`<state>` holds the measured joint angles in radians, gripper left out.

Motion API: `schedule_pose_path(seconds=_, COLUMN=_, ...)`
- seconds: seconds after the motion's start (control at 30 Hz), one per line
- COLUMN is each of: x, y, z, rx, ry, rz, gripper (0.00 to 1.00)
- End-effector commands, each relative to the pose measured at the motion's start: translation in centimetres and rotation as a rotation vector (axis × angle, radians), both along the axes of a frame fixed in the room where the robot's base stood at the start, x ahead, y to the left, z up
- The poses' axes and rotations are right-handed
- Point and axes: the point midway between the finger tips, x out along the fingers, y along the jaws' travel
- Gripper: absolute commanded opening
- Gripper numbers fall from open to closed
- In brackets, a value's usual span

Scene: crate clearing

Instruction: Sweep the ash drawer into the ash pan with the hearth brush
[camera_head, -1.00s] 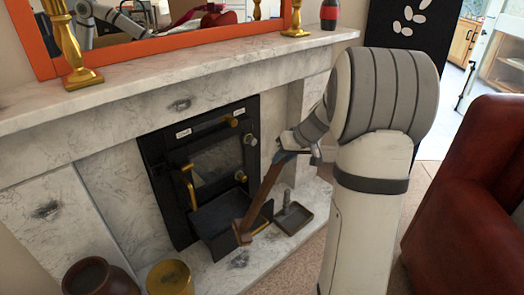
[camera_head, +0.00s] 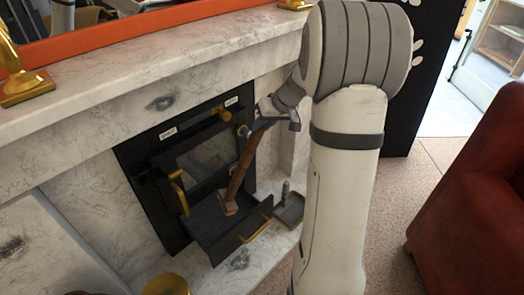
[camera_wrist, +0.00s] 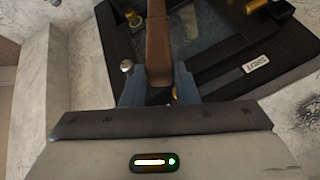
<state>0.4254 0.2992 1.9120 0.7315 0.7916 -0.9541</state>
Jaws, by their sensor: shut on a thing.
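The hearth brush (camera_head: 241,172) has a long brown wooden handle and a small brown head. My gripper (camera_head: 268,122) is shut on the upper end of its handle; the wrist view shows the handle (camera_wrist: 158,45) between my two blue-grey fingers (camera_wrist: 158,88). The brush slants down to the left, its head over the inside of the ash drawer (camera_head: 203,232). Whether the head touches the drawer floor I cannot tell. The black drawer is pulled out below the stove, with a brass handle on its front. The ash pan (camera_head: 289,212), a small dark tray with an upright grey handle, sits right of the drawer on the hearth.
The black stove (camera_head: 150,150) with brass handles is set in a marble fireplace; its mantel (camera_head: 150,85) runs above my gripper. A brass pot (camera_head: 166,285) stands at the front left. A red armchair (camera_head: 475,200) is at right. Carpet between is clear.

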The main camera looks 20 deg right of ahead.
Motion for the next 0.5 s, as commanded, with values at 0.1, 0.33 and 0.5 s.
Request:
schedule_pose_path(seconds=0.1, x=0.0, y=-0.2, z=0.1, rx=0.0, ry=-0.002, rz=-0.004, gripper=0.0)
schedule_pose_path(seconds=0.33, x=-0.1, y=-0.5, z=-2.2, rx=0.001, ry=-0.001, rz=-0.011, gripper=0.0)
schedule_pose_path(seconds=0.5, x=-0.1, y=-0.5, z=-4.2, rx=0.001, ry=0.001, rz=-0.012, gripper=0.0)
